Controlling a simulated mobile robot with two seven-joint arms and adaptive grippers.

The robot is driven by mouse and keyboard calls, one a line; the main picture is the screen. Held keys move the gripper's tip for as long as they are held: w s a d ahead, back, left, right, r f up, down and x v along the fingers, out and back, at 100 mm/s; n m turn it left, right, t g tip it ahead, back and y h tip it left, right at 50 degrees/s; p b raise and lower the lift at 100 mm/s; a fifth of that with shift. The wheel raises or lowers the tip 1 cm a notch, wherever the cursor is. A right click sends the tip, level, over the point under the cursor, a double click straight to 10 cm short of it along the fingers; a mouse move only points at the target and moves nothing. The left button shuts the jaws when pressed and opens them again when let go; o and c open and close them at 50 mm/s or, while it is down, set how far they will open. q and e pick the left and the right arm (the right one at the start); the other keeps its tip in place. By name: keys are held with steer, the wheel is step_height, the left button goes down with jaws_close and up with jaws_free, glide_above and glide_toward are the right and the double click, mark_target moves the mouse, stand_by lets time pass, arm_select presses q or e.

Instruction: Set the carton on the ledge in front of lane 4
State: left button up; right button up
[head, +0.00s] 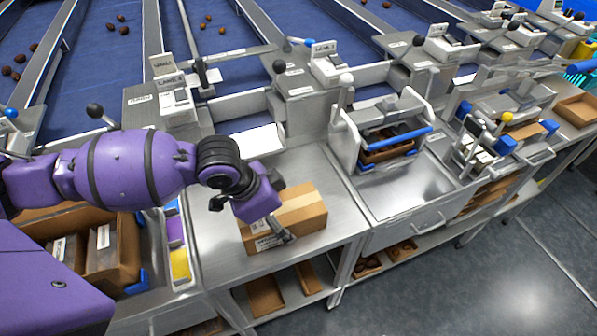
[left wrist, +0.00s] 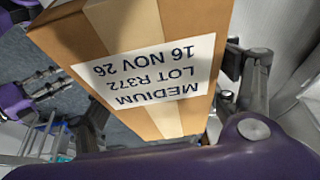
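A steel frame with a blue bar (head: 400,138) stands right of the carton. The steel top in front of that frame (head: 415,190) is bare. Open boxes (head: 265,297) sit on the shelf below.

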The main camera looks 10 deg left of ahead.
arm_select(q)
steer(key=shift+o, duration=0.4)
steer(key=shift+s, duration=0.15)
steer(key=shift+r, duration=0.1)
steer(key=shift+a+r, duration=0.15)
steer(key=shift+r, duration=0.25)
steer(key=p+v, duration=0.1)
steer(key=v, duration=0.9)
steer(key=shift+s+a+r, duration=0.1)
steer(key=shift+r, duration=0.1)
steer(key=shift+s+a+r, duration=0.1)
steer(key=shift+s+r, duration=0.05)
steer(key=shift+r, duration=0.2)
arm_select(e)
steer(key=shift+s+r, duration=0.25)
steer(key=shift+s, duration=0.05)
steer(key=shift+s, duration=0.1)
